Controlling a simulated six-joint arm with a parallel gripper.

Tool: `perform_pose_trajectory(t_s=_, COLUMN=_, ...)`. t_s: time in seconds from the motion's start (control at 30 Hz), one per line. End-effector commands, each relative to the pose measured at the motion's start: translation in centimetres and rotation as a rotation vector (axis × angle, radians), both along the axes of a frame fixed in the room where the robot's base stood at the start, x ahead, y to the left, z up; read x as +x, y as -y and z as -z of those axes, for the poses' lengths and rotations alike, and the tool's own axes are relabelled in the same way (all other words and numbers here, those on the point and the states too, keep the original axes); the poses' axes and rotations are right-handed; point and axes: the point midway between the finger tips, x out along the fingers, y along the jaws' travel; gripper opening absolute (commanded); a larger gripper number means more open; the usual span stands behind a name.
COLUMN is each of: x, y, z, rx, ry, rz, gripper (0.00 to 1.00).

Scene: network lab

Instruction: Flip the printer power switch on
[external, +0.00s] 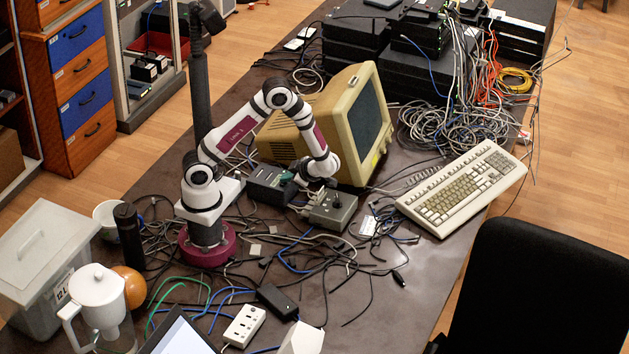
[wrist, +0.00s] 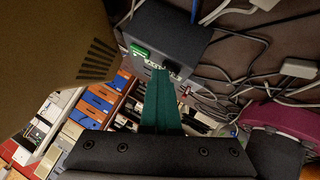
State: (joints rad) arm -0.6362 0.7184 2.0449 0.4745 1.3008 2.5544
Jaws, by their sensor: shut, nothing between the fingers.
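A dark box (external: 265,188), which may be the printer power unit, sits on the table between my base and the old beige monitor. In the wrist view the dark box (wrist: 172,30) shows a small green part (wrist: 139,52), possibly the switch, and a black plug-like part (wrist: 178,70) on its near face. I cannot tell the switch's position. My gripper (external: 287,177) is low at the box's right end in the external view. Its teal fingers (wrist: 160,74) are shut and empty, with their tips close to that face, below the green part. Contact cannot be told.
The beige monitor (external: 330,120) stands close behind my gripper. A grey box with a knob (external: 330,210) is just right of it. Loose cables (external: 290,255) cover the table around. A keyboard (external: 462,187) lies farther right.

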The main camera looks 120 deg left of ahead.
Motion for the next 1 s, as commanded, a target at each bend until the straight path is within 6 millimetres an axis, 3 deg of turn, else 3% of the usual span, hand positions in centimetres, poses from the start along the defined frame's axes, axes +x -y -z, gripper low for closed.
perform_pose_trajectory(t_s=0.3, x=0.0, y=1.6, z=0.2, rx=-0.003, ry=0.003, rz=-0.005, gripper=0.00)
perform_pose_trajectory(t_s=0.73, x=-0.1, y=1.8, z=0.2, rx=-0.007, ry=0.000, rz=-0.008, gripper=0.00)
perform_pose_trajectory(t_s=0.87, x=0.0, y=2.2, z=-1.2, rx=-0.003, ry=0.002, rz=-0.004, gripper=0.00)
perform_pose_trajectory(t_s=1.0, x=0.4, y=3.0, z=-4.3, rx=0.004, ry=0.000, rz=0.005, gripper=0.00)
